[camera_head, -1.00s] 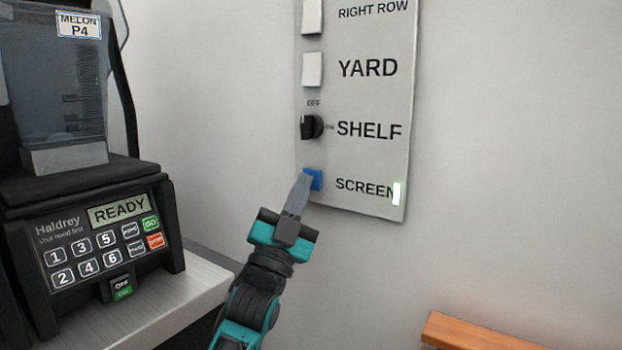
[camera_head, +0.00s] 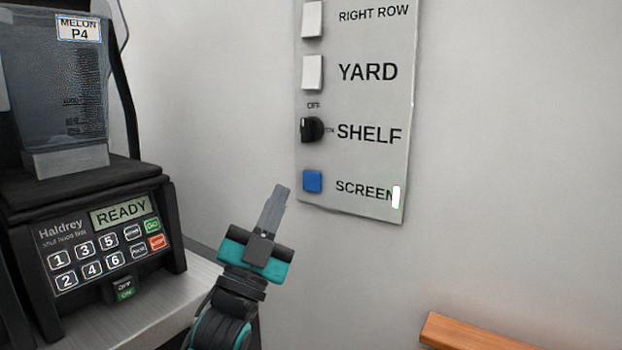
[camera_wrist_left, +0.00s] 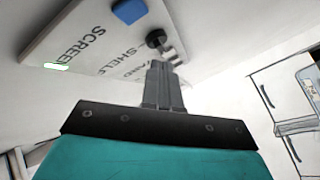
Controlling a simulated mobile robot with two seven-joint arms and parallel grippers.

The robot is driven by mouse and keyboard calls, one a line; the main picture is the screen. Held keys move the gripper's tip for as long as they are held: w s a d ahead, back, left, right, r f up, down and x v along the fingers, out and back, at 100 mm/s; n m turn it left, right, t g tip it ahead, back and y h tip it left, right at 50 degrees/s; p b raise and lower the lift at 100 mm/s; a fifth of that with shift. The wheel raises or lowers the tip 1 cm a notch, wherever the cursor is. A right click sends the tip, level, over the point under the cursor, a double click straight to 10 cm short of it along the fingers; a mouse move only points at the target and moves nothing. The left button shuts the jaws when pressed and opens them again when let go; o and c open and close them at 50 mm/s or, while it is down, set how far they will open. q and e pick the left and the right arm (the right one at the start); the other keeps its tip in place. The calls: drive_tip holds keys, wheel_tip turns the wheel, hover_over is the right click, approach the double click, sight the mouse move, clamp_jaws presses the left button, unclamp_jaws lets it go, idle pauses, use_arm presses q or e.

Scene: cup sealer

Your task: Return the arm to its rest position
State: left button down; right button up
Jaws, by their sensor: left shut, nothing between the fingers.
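My left gripper (camera_head: 279,190) is in the lower middle of the head view, its fingers together and empty, pointing up. It is below and left of the blue SCREEN button (camera_head: 312,181), with a gap between them. In the left wrist view the shut fingers (camera_wrist_left: 162,70) point toward the wall panel, and the blue button (camera_wrist_left: 129,10) shows at the top, apart from them. My right gripper is not in view.
The grey wall panel (camera_head: 372,100) carries white switches, a black SHELF knob (camera_head: 311,130) and a lit green strip (camera_head: 396,197). A machine reading READY (camera_head: 121,215) stands on a metal counter (camera_head: 150,310) at left. A wooden edge (camera_head: 475,333) is at lower right.

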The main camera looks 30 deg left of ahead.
use_arm(q)
drive_tip(key=shift+s, duration=0.2)
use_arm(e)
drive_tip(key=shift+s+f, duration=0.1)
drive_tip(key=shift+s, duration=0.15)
